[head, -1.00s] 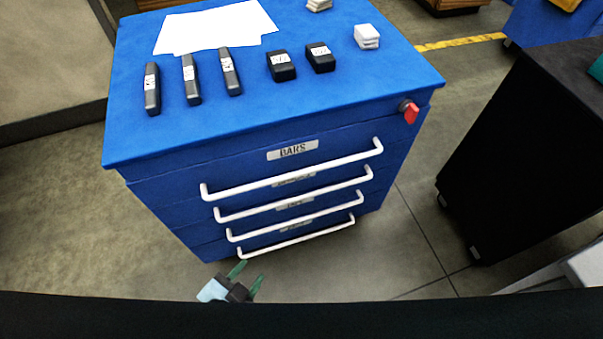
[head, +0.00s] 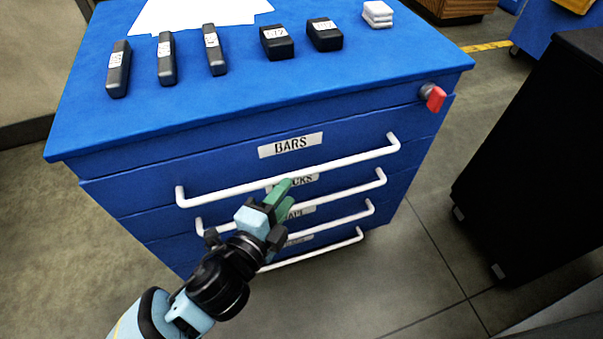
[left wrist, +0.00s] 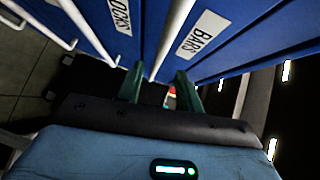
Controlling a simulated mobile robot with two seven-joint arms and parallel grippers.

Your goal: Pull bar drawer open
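The bar drawer (head: 235,165) is the top drawer of the blue cabinet, labelled BARS (head: 291,145), and looks shut. Its white bar handle (head: 335,162) runs across the front; the handle also shows in the left wrist view (left wrist: 172,40). My left gripper (head: 285,197) has green fingers and is just below the handle's middle in the head view. In the left wrist view, its fingers (left wrist: 160,86) are apart, with the handle lined up between them. I cannot tell whether they touch it. My right gripper is not in view.
Lower drawers have similar white handles (head: 335,208). Black blocks (head: 277,43), white pieces (head: 378,14) and paper (head: 190,15) lie on the cabinet top (head: 200,100). A red key-like knob (head: 435,98) sticks out at the right corner. A dark cabinet (head: 535,150) stands to the right.

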